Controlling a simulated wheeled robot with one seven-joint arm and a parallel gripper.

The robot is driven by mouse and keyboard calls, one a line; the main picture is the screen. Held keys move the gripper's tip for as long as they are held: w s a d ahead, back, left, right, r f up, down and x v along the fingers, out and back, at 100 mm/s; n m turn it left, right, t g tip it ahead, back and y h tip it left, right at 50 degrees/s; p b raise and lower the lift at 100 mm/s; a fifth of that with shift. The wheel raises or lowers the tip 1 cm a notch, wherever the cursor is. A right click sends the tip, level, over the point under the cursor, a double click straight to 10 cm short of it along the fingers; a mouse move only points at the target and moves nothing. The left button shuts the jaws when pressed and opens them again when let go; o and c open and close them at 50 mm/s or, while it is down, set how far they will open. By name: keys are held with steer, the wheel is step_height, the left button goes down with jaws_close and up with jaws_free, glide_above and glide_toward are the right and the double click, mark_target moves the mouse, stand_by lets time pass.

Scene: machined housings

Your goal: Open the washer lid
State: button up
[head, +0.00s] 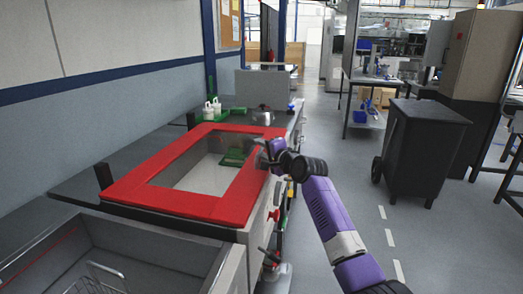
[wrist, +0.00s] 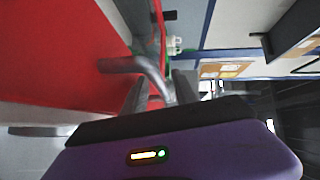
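The washer lid (head: 130,193) is a red frame around a clear window. In the head view it lies flat and closed over the grey washer body (head: 236,262). A curved grey metal handle (wrist: 140,66) stands out from the red lid in the wrist view. My gripper (head: 268,153) is at the lid's right edge, by the handle. In the wrist view my gripper (wrist: 160,92) has its two dark fingers apart, one on each side of the handle's bent part. A gap shows beside the handle. The fingertips are partly hidden behind the handle and my wrist.
White bottles (head: 212,108) and a grey kettle-like object (head: 262,116) stand on the counter behind the washer. An open basin with a wire basket (head: 97,279) is at front left. A black wheeled bin (head: 420,150) stands to the right. The floor between is clear.

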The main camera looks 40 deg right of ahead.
jaws_close()
stand_by(1.4)
